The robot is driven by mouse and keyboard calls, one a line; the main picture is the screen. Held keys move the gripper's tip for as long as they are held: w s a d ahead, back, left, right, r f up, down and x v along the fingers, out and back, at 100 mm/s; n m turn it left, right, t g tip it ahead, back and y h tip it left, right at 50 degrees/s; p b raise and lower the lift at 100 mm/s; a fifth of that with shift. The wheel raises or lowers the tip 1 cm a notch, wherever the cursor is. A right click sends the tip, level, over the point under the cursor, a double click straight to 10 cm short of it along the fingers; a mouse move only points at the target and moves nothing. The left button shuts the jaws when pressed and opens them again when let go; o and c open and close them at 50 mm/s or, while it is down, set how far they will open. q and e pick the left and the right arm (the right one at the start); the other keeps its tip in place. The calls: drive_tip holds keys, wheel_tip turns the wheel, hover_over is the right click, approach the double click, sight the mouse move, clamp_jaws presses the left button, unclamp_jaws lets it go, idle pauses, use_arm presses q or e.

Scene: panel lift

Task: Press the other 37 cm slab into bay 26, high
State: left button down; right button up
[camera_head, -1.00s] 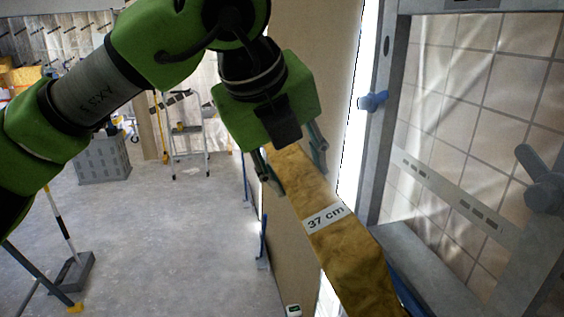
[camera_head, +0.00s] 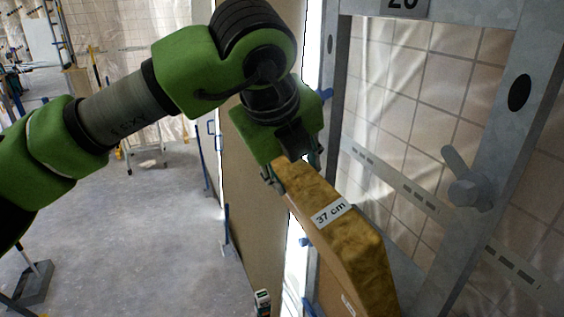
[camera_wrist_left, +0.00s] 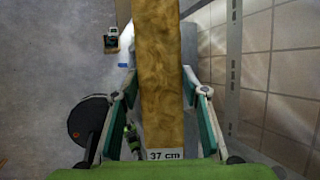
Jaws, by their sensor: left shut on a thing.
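A yellow-brown fibrous slab (camera_head: 338,235) with a white "37 cm" label slants from my left gripper (camera_head: 293,170) down to the bottom edge of the head view. The left gripper is shut on the slab's upper end. In the left wrist view the slab (camera_wrist_left: 159,60) runs between the two fingers. An open metal-framed bay (camera_head: 425,90) stands to the right of the slab, tiled wall showing behind it. A number plate (camera_head: 403,4) above it is cut off, so its number is not certain. The slab is in front of the bay's left stud, outside the bay. My right gripper does not show.
A grey lever (camera_head: 465,180) sticks out at the bay's right stud (camera_head: 500,140). A perforated rail (camera_head: 400,185) crosses the bay. A tan board (camera_head: 262,110) stands left of the bay.

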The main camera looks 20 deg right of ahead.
use_arm(q)
drive_tip(key=shift+w+d+p, duration=0.2)
drive_tip(key=shift+d+p, duration=1.25)
drive_tip(key=shift+d, duration=0.1)
drive_tip(key=shift+w+d+p, duration=0.15)
drive_tip(key=shift+d+p, duration=1.3)
drive_tip(key=shift+d, duration=0.1)
drive_tip(key=shift+w+d+f, duration=0.1)
drive_tip(key=shift+d+f, duration=0.1)
drive_tip(key=shift+d, duration=0.4)
drive_tip(key=shift+w+d+r, duration=0.15)
drive_tip(key=shift+d, duration=0.65)
drive_tip(key=shift+w+d+r, duration=0.15)
drive_tip(key=shift+d, duration=0.65)
drive_tip(key=shift+f+b, duration=0.2)
drive_tip(key=shift+b, duration=0.1)
drive_tip(key=c, duration=1.3)
unclamp_jaws()
drive_tip(key=shift+o, duration=0.9)
drive_tip(key=shift+f, duration=0.1)
